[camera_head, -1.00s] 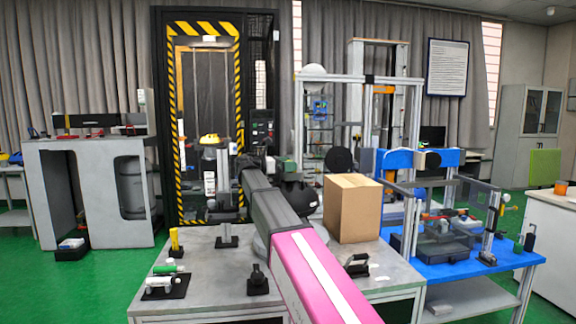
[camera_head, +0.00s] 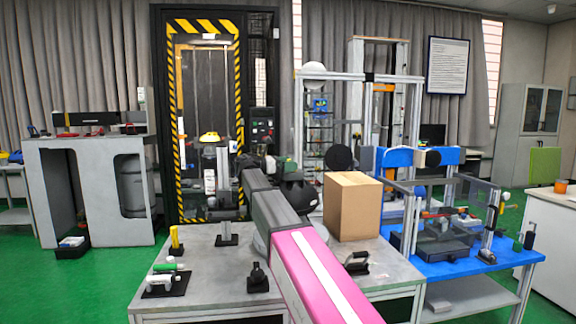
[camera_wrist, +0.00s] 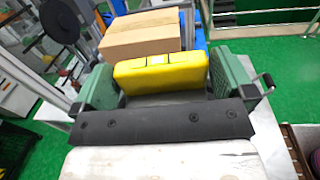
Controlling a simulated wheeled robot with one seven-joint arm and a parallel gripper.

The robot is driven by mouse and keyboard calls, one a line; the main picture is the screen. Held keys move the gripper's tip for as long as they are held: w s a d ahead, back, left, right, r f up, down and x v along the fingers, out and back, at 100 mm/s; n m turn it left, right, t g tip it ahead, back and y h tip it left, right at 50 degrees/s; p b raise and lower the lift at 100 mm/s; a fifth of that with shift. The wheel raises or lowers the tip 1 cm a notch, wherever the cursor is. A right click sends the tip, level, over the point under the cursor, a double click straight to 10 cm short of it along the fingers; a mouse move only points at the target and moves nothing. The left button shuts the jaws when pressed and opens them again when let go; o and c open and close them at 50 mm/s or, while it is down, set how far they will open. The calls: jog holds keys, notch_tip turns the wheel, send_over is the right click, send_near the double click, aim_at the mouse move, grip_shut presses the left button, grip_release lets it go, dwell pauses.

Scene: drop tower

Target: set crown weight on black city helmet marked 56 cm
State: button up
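In the wrist view, my gripper (camera_wrist: 163,80) has a green finger on each side of a yellow block (camera_wrist: 160,74). The block fills the space between the fingers and appears held. In the head view, my arm hides most of the gripper and the block. A rounded black shape (camera_head: 298,192) shows beside my arm, left of the cardboard box; I cannot tell whether it is a helmet or part of my arm. Another round black object (camera_head: 339,158) shows behind the box. No 56 cm marking is readable.
The cardboard box (camera_head: 352,207) stands on the grey table (camera_head: 212,278). Small fixtures stand on the table's left. A blue bench (camera_head: 478,264) with clear guards is at right.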

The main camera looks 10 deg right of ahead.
jog(key=shift+a, duration=0.15)
jog(key=s+a, duration=0.1)
jog(key=a, duration=0.9)
jog(key=shift+a, duration=0.25)
